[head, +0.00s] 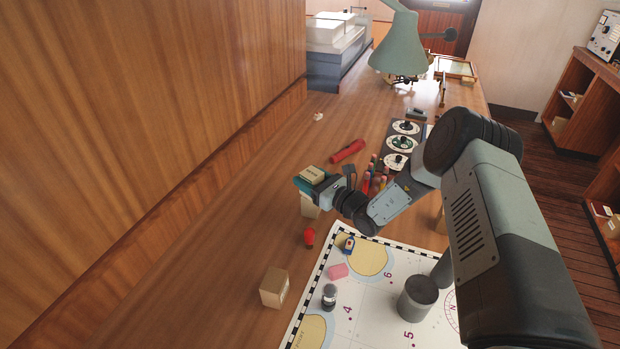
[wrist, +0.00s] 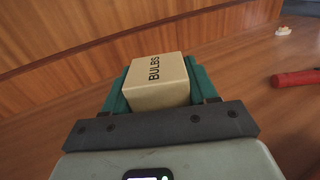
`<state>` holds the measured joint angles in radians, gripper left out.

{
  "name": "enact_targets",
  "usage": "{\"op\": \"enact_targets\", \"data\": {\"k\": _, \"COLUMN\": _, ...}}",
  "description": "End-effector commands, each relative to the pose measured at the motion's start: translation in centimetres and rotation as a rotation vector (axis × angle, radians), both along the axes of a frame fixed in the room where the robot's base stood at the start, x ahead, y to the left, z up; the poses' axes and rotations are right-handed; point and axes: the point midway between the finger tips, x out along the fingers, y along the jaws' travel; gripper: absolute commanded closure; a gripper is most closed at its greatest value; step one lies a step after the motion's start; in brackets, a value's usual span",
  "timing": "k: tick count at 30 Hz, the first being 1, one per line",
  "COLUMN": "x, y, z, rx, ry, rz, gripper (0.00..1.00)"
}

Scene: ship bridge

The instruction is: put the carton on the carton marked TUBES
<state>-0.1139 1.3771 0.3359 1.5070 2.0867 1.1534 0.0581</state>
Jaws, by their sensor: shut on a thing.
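A pale carton marked BULBS (wrist: 158,82) sits between the green fingers of my gripper (wrist: 156,90) in the wrist view. In the head view, my gripper (head: 305,184) is shut on this carton (head: 313,174), whose top shows above the fingers. A pale box face (head: 309,207) shows just below the fingers. I cannot tell whether it is the held carton's lower part or another carton under it. Another tan carton (head: 274,288) stands on the desk nearer the camera, left of the chart. The marking TUBES is not readable in either view.
A red bulb-shaped thing (head: 309,237) and a chart (head: 376,308) with small items lie nearer the camera. A red cylinder (head: 348,151) lies behind the gripper. A pen group (head: 376,180) and dial panel (head: 401,142) stand right. A wood wall (head: 150,110) borders the left.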

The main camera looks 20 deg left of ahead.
Motion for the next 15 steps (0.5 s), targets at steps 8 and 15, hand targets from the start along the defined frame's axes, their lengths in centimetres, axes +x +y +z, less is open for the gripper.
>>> {"op": "enact_targets", "data": {"k": 8, "x": -0.01, "y": 0.0, "z": -0.28, "rx": 0.0, "ry": 0.0, "rz": 0.0, "gripper": 0.4}}
{"op": "enact_targets", "data": {"k": 15, "x": 0.0, "y": 0.0, "z": -0.24, "rx": 0.0, "ry": 0.0, "rz": 0.0, "gripper": 0.17}}
